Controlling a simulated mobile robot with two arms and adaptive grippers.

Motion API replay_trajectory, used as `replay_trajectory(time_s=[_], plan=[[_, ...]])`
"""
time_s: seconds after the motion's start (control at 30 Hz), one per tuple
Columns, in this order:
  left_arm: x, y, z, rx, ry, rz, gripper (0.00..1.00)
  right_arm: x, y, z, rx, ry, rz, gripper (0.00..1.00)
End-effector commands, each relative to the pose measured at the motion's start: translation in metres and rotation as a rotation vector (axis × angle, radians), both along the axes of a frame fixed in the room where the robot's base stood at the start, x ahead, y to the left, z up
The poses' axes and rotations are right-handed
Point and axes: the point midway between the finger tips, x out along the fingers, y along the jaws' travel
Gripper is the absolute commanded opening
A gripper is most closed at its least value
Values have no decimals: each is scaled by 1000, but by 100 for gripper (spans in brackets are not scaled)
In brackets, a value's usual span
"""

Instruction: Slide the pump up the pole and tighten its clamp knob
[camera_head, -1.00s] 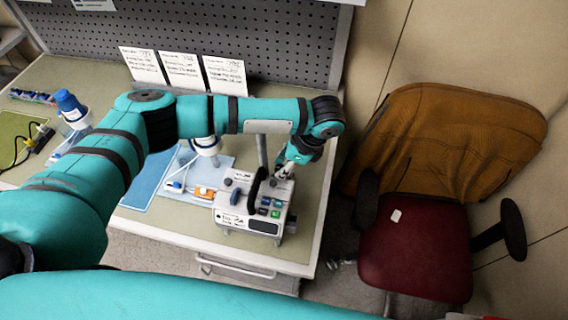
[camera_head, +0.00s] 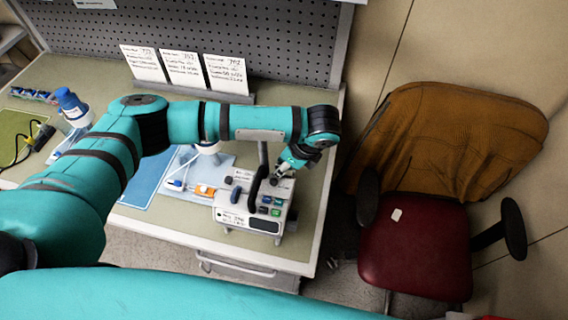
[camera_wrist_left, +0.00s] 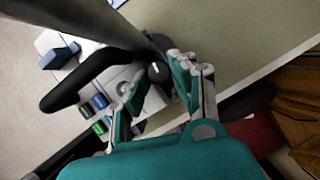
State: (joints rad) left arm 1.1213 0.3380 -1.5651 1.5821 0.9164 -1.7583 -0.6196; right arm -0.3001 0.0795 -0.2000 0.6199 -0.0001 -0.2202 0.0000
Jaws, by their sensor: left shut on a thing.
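The white infusion pump (camera_head: 229,213), with a black handle and coloured buttons, is at the front right of the table on an upright grey pole (camera_head: 263,153). The pump (camera_wrist_left: 92,66) and the pole (camera_wrist_left: 107,20) also show in the left wrist view. My left gripper (camera_head: 281,174) reaches down at the pump's back right corner. In the left wrist view its fingers (camera_wrist_left: 156,76) are closed around the dark round clamp knob (camera_wrist_left: 158,70), which has a white mark. The fingers partly hide the knob. My right gripper is not in view.
Blue-topped devices (camera_head: 72,104) stand on the table, one partly hidden by my arm. White cards (camera_head: 183,68) stand before the pegboard (camera_head: 230,35). A red and brown chair (camera_head: 415,240) is close to the table's right edge (camera_head: 327,205).

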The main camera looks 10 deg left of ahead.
Motion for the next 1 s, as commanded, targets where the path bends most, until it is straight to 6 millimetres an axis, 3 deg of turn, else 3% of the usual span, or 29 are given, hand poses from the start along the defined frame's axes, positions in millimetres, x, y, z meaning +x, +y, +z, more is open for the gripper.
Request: replay_trajectory(time_s=[0.07,0.1,0.13,0.53,1.0], plan=[[1,0,1,-2,-2,0,0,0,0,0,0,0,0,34],[1,0,1,-2,-2,0,30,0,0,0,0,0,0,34],[1,0,1,-2,-2,0,34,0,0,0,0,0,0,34],[-1,-5,10,-4,-2,-1,34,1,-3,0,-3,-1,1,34],[-11,-38,95,-2,-4,-2,34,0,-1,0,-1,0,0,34]])
